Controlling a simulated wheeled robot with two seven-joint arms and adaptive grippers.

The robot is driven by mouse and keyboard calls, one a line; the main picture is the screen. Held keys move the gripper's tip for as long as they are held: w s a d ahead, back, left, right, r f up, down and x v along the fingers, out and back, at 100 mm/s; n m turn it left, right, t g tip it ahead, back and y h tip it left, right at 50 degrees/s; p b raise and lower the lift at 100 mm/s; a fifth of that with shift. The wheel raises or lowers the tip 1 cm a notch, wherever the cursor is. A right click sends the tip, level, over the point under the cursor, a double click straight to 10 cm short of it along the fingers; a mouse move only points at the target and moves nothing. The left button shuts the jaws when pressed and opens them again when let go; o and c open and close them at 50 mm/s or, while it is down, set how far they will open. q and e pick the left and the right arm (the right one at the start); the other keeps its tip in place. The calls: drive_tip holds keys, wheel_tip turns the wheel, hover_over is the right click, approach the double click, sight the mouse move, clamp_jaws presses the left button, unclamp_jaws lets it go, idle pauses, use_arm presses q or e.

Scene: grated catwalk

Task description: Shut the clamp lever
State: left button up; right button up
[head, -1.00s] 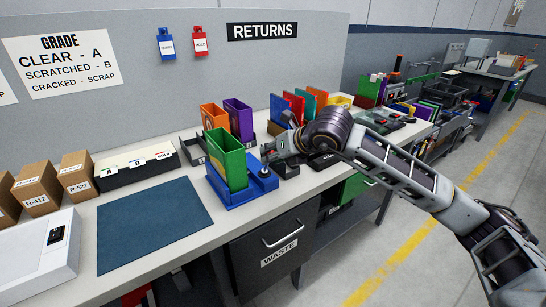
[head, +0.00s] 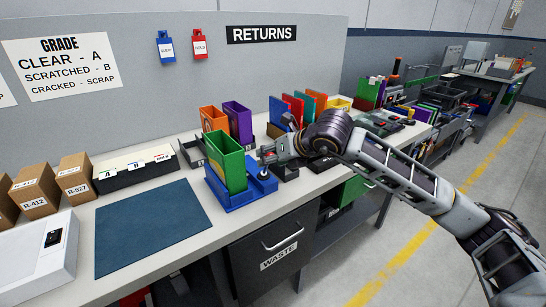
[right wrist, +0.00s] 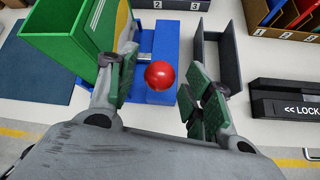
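A blue clamp fixture (head: 240,197) sits on the bench with an open green box (head: 226,165) standing in it. In the right wrist view, the blue base (right wrist: 163,40) shows beside the green box (right wrist: 65,35). A red ball knob (right wrist: 160,74), apparently the clamp lever's end, is between my right gripper's (right wrist: 162,88) spread fingers, with a visible gap on its right side. In the head view my right gripper (head: 266,156) is just right of the green box; the knob is hard to make out there. My left gripper is not in view.
A dark narrow tray (right wrist: 217,60) and a black bar marked LOCK (right wrist: 288,100) lie right of the fixture in the wrist view. A blue mat (head: 152,226) lies left of it. Colored bins (head: 239,122) stand behind. A waste drawer (head: 275,260) is below the bench edge.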

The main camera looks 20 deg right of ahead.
drive_tip(key=shift+s+r, duration=0.1)
drive_tip(key=v, duration=1.1)
drive_tip(key=shift+s+r, duration=0.2)
drive_tip(key=shift+s, duration=0.1)
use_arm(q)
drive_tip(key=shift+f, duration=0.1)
use_arm(e)
drive_tip(key=shift+d+r, duration=0.1)
idle(0.4)
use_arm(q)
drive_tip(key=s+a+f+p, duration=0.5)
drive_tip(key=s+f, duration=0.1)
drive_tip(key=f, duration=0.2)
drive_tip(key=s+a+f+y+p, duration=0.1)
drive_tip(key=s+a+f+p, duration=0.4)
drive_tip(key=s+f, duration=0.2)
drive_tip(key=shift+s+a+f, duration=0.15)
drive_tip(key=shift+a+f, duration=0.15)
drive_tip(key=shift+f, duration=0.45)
use_arm(e)
wheel_tip(320, 180, up, 10)
